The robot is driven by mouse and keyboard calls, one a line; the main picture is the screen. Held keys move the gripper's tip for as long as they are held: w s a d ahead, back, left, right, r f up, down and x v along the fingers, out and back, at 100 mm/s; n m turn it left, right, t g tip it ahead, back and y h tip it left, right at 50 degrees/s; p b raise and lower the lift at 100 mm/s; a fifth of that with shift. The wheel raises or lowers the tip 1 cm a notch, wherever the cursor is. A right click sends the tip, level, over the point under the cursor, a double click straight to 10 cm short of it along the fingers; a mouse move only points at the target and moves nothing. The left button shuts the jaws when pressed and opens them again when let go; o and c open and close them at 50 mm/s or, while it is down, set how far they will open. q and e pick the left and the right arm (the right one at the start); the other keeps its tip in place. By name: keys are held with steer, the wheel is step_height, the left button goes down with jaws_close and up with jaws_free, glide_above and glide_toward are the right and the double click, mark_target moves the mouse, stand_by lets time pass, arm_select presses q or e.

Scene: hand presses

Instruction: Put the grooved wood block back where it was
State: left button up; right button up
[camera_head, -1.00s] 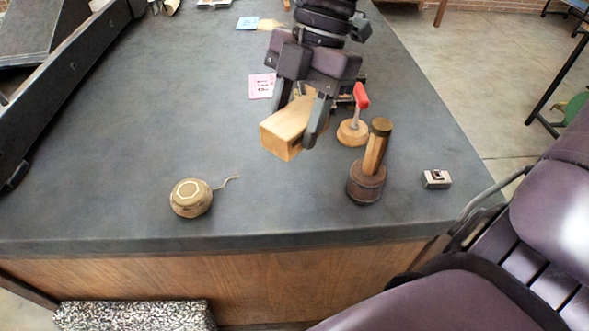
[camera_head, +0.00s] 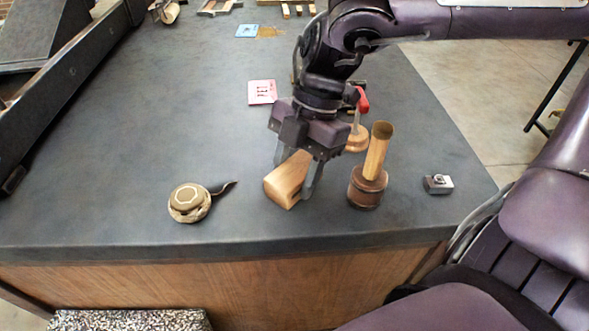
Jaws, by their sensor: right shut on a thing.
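The grooved wood block (camera_head: 286,182) is a light wooden piece near the front middle of the dark table. My right gripper (camera_head: 297,178) comes down from above and is shut on it, with one finger on each side. The block is tilted in the picture, and I cannot tell whether its underside touches the table. Its groove is not clearly visible. My left gripper is not in view.
A stamp with a wooden handle (camera_head: 374,165) stands close right of the block. A red-handled stamp (camera_head: 357,138) is behind it, partly hidden by my gripper. A round tan item (camera_head: 188,203) lies left. A small metal box (camera_head: 438,184) sits right. The table's front edge (camera_head: 230,251) is near.

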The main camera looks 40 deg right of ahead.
steer(key=shift+f, duration=0.1)
steer(key=o, duration=1)
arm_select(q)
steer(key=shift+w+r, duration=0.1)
arm_select(e)
steer(key=shift+o, duration=0.2)
steer(key=shift+r, duration=0.2)
steer(key=p+v, duration=0.1)
steer(key=v, duration=1)
steer(key=shift+w+f+p, duration=0.1)
steer(key=shift+p, duration=0.3)
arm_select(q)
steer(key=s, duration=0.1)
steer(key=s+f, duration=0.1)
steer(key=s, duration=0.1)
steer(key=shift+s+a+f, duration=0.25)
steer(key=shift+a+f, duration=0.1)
arm_select(e)
steer(key=shift+d+r, duration=0.2)
steer(key=shift+r, duration=0.3)
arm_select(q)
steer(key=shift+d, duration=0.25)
